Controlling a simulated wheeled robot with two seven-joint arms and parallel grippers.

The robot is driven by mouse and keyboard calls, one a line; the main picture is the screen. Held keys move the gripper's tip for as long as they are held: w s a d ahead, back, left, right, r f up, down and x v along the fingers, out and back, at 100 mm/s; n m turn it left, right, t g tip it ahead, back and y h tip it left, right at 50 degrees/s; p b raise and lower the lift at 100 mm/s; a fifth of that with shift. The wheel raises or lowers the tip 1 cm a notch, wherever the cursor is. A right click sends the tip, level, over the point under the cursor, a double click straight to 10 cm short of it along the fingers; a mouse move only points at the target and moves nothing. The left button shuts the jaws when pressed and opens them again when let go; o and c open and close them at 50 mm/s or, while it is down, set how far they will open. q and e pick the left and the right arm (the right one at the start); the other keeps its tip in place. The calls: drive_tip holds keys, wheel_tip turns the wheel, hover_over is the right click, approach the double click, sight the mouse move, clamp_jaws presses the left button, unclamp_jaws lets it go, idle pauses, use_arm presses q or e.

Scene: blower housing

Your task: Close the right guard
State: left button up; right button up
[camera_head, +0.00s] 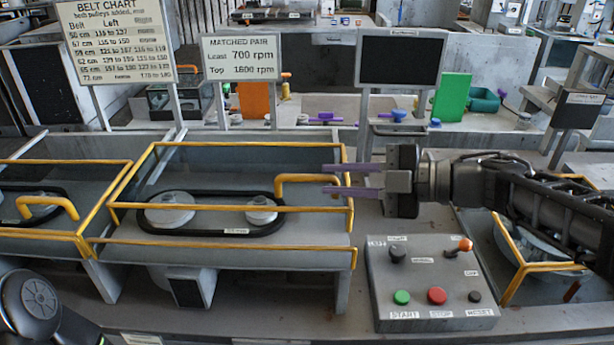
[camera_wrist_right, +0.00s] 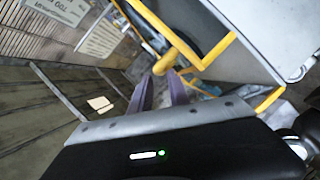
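In the head view, the guard with yellow edges (camera_head: 230,208) nearest my right gripper spans the middle bay. A bent yellow handle (camera_head: 292,178) stands at its right side. Two pale pulleys (camera_head: 168,212) and a black belt show through it. I cannot tell for sure whether this guard is fully down. My right gripper (camera_head: 325,179) comes in from the right with its purple fingers apart, close to the handle's right end. In the right wrist view, a yellow bar (camera_wrist_right: 205,58) lies just beyond the fingertips (camera_wrist_right: 161,82); contact is unclear. My left gripper is out of view.
A control box (camera_head: 430,280) with buttons and an orange-tipped lever stands right of the guard. Another yellow-edged guard (camera_head: 50,162) is at the left. Yellow bars (camera_head: 520,265) also show below my right arm. Signs (camera_head: 240,58) and a dark screen (camera_head: 400,60) stand behind.

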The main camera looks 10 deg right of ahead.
sight(317, 179)
drive_tip(key=x, duration=0.5)
drive_tip(key=shift+w+a, duration=0.25)
drive_tip(key=shift+a, duration=0.1)
drive_tip(key=shift+c, duration=0.4)
clamp_jaws()
idle(0.7)
